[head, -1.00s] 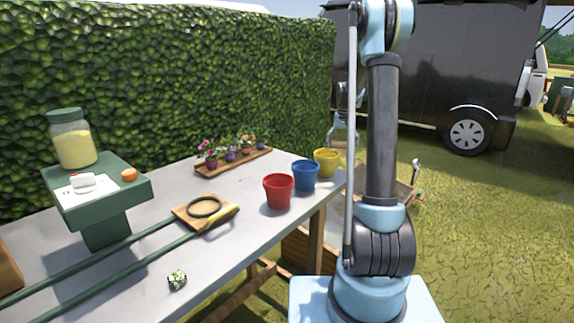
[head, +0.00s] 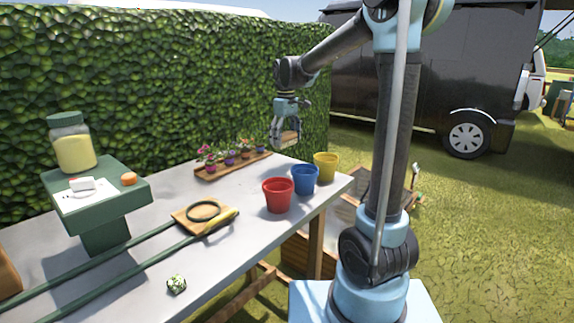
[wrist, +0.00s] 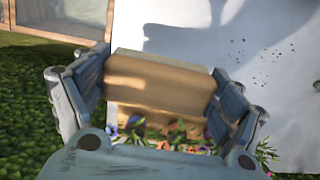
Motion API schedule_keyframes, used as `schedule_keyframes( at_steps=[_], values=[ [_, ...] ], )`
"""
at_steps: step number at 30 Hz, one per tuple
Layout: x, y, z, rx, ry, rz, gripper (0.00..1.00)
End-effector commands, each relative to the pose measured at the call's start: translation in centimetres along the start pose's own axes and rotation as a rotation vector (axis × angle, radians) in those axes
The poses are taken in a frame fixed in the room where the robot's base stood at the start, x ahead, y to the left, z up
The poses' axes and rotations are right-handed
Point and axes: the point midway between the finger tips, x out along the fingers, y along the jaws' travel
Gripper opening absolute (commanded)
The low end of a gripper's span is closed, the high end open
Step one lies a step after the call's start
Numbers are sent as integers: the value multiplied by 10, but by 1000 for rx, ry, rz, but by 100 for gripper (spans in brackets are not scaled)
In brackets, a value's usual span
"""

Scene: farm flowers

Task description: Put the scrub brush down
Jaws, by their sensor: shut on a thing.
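The scrub brush is the tan wooden block (wrist: 158,82) between the fingers in the wrist view. It also shows as a small tan piece in the head view (head: 288,137). My gripper (head: 286,136) is shut on it and holds it in the air above the far end of the grey table (head: 150,262), over the flower row. In the wrist view my gripper (wrist: 155,95) has a finger on each side of the block. The brush's underside is hidden from the wrist camera.
A wooden tray of potted flowers (head: 235,169) lies along the table's back edge by the hedge (head: 150,70). Red (head: 278,196), blue (head: 305,180) and yellow (head: 326,167) pots stand at the right end. The table's middle has bare room.

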Motion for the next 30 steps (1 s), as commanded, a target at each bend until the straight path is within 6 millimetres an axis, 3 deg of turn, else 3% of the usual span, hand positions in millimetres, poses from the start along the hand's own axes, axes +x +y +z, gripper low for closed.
schedule_keyframes(
  at_steps=[6, 19, 30],
  values=[
    [34, 1, 0, 2, 0, 0, 56],
    [78, 0, 0, 2, 0, 0, 56],
    [84, 0, 0, 2, 0, 0, 56]
  ],
)
